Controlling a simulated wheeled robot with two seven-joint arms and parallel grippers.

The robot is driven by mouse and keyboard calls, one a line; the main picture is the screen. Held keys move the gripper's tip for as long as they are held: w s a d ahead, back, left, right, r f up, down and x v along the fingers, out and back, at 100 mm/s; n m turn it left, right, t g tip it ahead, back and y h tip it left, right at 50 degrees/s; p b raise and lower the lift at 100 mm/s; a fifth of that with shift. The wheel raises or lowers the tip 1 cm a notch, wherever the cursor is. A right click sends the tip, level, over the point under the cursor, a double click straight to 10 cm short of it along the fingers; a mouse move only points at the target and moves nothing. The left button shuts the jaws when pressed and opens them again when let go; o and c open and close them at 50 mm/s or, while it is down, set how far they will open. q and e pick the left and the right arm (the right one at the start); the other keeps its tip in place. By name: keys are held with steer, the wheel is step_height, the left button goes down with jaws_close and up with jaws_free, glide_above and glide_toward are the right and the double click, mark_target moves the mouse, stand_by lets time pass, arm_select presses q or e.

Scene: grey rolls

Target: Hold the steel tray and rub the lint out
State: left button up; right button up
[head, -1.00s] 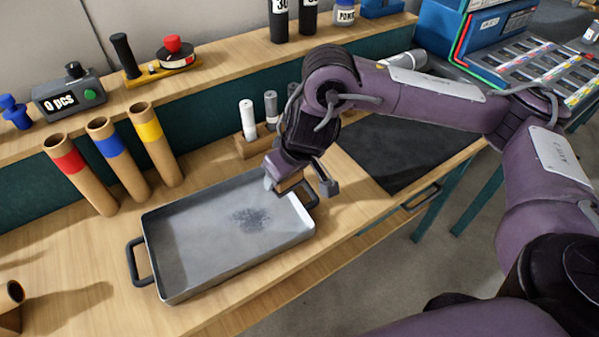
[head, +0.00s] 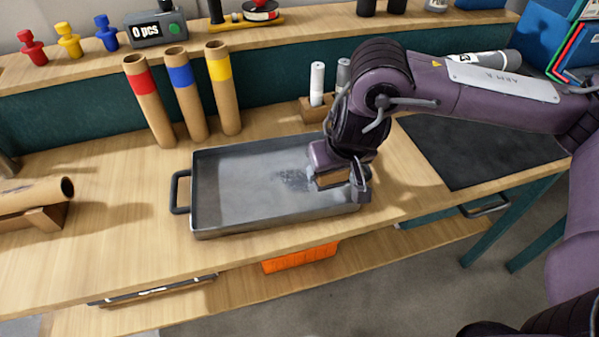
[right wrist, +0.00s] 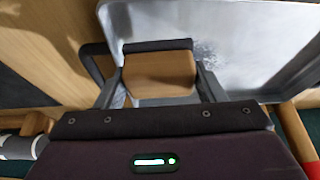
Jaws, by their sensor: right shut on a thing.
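The steel tray (head: 235,195) lies on the wooden bench, its left black handle showing. A grey speckled patch of lint (head: 291,181) is on its floor, right of the middle. My right gripper (head: 340,176) is shut on a wooden block (head: 331,179) over the tray's right part, beside the lint. In the right wrist view the block (right wrist: 160,76) sits between the fingers, with the tray (right wrist: 265,40) and lint (right wrist: 207,50) beyond it. I cannot tell whether the block touches the tray floor. My left gripper is not in view; nothing visible holds the tray.
Red, blue and yellow banded tubes (head: 187,95) stand behind the tray. A holder with small rolls (head: 317,84) is behind my right gripper. A dark mat (head: 475,150) lies to the right and a cardboard roll (head: 35,193) to the left.

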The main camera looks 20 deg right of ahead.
steer(key=shift+w, duration=0.1)
stand_by(0.4)
steer(key=shift+w+a+n+y, duration=0.4)
steer(key=shift+a+n, duration=0.1)
steer(key=shift+n, duration=0.5)
steer(key=w+a+r+n+g+y, duration=0.2)
steer(key=w+a+n+g+y, duration=0.25)
steer(key=a+n, duration=0.75)
steer(key=n, duration=0.4)
glide_above(271, 184)
steer(key=shift+h, duration=0.45)
step_height(271, 184, down, 4)
steer(key=shift+f, duration=0.1)
steer(key=d, duration=1)
steer(key=shift+s+d+r, duration=0.1)
steer(key=shift+s+r, duration=0.2)
steer(key=v, duration=0.2)
steer(key=shift+r, duration=0.75)
